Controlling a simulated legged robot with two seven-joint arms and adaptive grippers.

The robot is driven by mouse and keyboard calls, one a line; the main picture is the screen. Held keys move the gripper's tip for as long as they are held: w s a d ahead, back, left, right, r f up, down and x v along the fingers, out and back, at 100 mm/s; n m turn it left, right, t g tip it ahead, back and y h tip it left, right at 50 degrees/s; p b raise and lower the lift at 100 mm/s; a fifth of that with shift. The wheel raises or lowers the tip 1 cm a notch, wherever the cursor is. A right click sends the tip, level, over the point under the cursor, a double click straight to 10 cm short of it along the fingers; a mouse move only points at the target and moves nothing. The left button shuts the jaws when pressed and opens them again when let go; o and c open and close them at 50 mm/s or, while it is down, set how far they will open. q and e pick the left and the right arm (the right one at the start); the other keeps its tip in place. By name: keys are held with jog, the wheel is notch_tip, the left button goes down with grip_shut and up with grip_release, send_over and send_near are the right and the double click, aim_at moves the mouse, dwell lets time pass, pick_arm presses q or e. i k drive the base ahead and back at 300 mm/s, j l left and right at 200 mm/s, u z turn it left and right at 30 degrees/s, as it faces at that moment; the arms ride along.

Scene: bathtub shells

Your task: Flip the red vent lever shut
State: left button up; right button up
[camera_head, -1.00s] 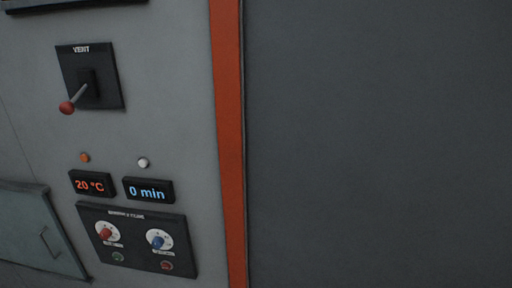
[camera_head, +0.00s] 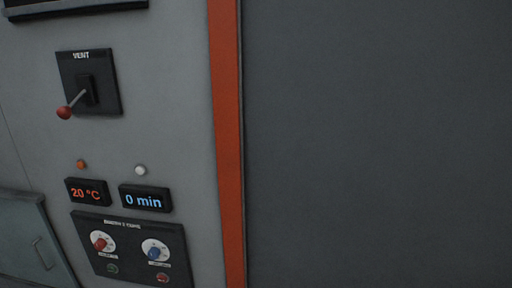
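The vent lever (camera_head: 75,100) is a grey rod with a red ball knob (camera_head: 64,112). It juts out from a black plate (camera_head: 104,92) labelled VENT, on the grey panel at the upper left. The knob points down and to the left, toward me. Neither of my grippers shows in the head view, and nothing touches the lever.
Below the lever are an orange lamp, a white lamp, and displays (camera_head: 145,199) reading 20 °C and 0 min. A control box (camera_head: 130,250) has a red and a blue knob. An orange strip (camera_head: 226,140) borders a large dark grey surface (camera_head: 380,140) at right.

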aim_at(64, 113)
jog(key=u, duration=1.35)
